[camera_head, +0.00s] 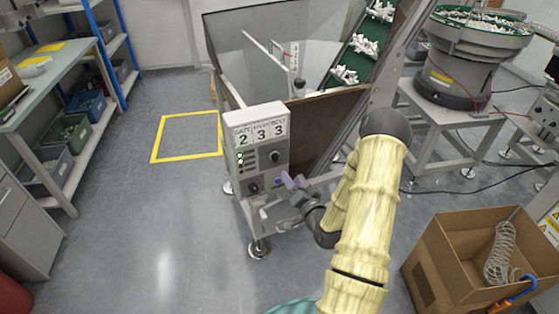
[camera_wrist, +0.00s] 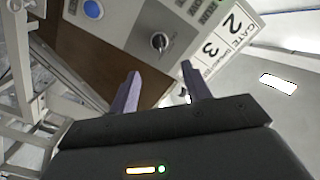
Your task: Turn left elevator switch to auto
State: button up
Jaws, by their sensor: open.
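The grey control box (camera_head: 262,140) stands on legs before the hopper, with number plates reading 2, 3, 3 on top. A black rotary knob (camera_head: 275,156) is at its upper right and another black knob (camera_head: 253,188) is at its lower left. The upper right knob also shows in the wrist view (camera_wrist: 160,41), ahead of my fingers and apart from them. Its label is too small to read. A blue button (camera_wrist: 93,9) is farther off. My gripper (camera_wrist: 160,72) is open and empty, with purple fingers; in the head view it (camera_head: 289,181) is at the box's lower right.
The hopper (camera_head: 215,60) and a green conveyor (camera_head: 357,55) with white parts rise behind the box. A cardboard box (camera_head: 440,270) stands at the lower right, and a shelf (camera_head: 70,130) at the left. The floor left of the control box is clear.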

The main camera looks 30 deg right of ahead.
aim_at(278, 159)
jog(key=w, duration=1)
jog(key=shift+w+d+p, duration=0.2)
jog(key=shift+w+p, duration=0.1)
jog(key=shift+p, duration=0.05)
jog(key=c, duration=1)
